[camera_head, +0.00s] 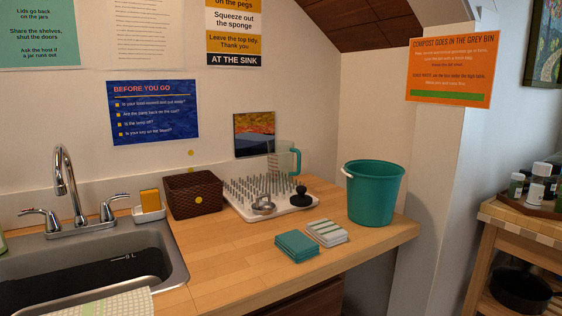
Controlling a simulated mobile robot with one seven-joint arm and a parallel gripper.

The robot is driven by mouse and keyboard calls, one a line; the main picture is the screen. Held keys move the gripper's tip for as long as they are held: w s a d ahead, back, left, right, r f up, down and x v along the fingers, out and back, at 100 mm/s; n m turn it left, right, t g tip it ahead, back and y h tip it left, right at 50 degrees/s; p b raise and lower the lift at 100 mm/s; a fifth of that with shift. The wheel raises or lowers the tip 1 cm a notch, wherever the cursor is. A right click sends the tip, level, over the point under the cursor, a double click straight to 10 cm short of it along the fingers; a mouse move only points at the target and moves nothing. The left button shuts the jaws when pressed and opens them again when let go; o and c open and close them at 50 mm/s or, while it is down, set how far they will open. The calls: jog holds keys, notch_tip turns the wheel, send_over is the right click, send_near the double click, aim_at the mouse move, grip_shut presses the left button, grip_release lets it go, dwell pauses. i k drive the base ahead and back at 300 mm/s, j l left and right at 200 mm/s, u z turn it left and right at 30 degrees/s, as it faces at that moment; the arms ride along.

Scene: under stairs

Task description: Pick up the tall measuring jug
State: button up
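A tall clear measuring jug (280,162) with a teal handle on its right side stands toward the back of the white pegged drying rack (306,206), near the wall. Pegs in front of it hide its lower part, so I cannot tell whether it sits upright on the base or over pegs. My gripper is not in view.
A metal ring-like item (263,205) and a black knobbed item (299,197) sit at the rack's front. A brown woven basket (194,195) is left, a teal bucket (374,194) right. Teal cloths (297,246) and pale cloths (326,233) lie in front. A sink (90,262) is far left.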

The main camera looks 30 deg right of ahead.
aim_at(280, 153)
jog(key=l, duration=1)
jog(key=i+l, duration=0.15)
jog(key=l, duration=0.85)
jog(key=i, duration=0.95)
